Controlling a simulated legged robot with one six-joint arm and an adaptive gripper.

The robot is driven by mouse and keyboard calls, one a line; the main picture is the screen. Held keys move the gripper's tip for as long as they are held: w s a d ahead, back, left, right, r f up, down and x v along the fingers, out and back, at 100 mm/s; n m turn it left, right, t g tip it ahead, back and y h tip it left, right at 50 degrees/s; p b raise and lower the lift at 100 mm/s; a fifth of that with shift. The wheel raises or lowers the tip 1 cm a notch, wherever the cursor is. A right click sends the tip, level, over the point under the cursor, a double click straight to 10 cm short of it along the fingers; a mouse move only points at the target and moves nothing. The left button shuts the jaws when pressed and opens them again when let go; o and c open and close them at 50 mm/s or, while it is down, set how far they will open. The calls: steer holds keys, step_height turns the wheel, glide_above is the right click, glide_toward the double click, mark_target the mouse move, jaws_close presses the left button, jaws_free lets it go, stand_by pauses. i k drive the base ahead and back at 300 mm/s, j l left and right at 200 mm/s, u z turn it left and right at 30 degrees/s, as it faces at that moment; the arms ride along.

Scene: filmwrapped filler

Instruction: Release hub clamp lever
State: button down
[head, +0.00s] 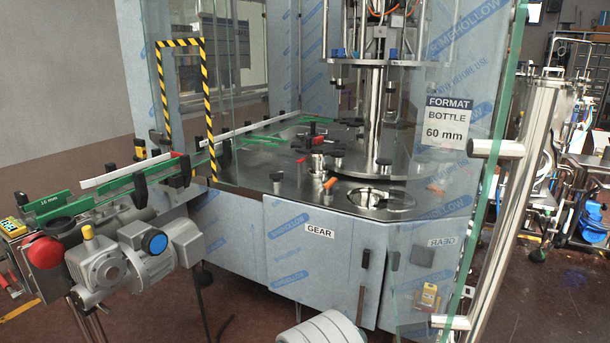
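A filling machine stands ahead with a steel deck (250,187) behind clear panels. A small red lever (312,128) sits on the deck near the middle, beside dark parts. A small orange handle (330,183) sticks up at an angle nearer the front of the deck. I cannot tell which of these, if either, is the hub clamp lever. A thick steel column (375,120) rises behind them. Black knobs (337,152) stand around the hub area.
A conveyor (100,195) with green guides runs in from the left, with a motor (150,250) and red button (42,252) below. A striped yellow-black frame (208,110) marks an opening. A clear panel (450,150) and metal post (520,190) stand right. Red-brown floor (255,300) lies in front.

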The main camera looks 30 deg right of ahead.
mark_target(329, 184)
steer(key=i, duration=1.05)
steer(key=i+l, duration=0.4)
steer(key=l, duration=0.15)
steer(key=i+l, duration=0.45)
steer(key=l, duration=0.85)
steer(key=k, duration=0.05)
